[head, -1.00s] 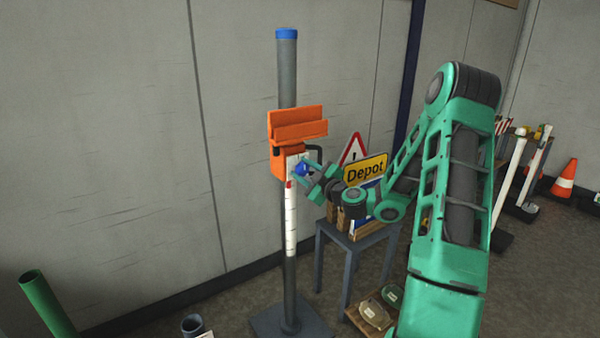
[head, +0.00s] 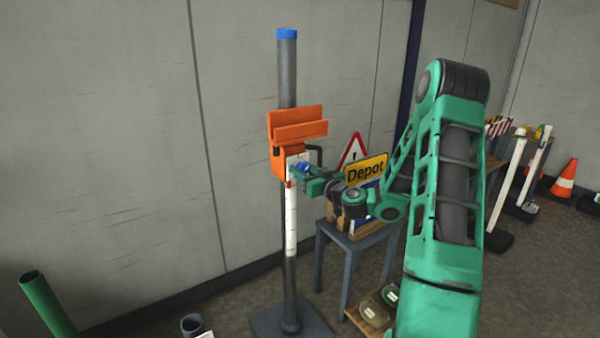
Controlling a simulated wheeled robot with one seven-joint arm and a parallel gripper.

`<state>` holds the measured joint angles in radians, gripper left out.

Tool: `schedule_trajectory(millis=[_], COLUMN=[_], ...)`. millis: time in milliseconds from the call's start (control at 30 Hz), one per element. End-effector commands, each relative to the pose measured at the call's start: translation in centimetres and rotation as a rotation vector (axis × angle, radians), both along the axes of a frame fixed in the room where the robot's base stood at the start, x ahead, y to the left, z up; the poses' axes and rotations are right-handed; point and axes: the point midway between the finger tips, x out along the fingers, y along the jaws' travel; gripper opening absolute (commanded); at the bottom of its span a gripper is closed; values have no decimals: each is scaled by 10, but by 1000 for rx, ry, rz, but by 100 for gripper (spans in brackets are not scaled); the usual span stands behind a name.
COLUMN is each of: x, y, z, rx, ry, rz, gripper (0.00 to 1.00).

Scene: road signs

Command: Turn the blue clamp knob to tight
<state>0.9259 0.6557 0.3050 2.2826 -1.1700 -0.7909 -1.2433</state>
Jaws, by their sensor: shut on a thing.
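The blue clamp knob (head: 303,168) sits on the front of the orange clamp (head: 285,158), which is mounted on a grey upright post (head: 287,85) with a blue cap. My gripper (head: 303,171) reaches in from the right and is shut on the knob, its fingers partly covering it. A white panel lies behind the knob on the clamp. The knob's markings are too small to read.
Orange cone (head: 565,180) stands far right.

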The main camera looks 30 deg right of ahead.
Motion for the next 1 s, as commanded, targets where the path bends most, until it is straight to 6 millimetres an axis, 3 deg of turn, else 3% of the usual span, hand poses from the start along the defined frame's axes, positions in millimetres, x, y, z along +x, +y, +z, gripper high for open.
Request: schedule_trajectory(millis=[1000], x=[0], y=[-1], z=[0], rx=[961], ry=[31], rz=[-1], gripper=[15])
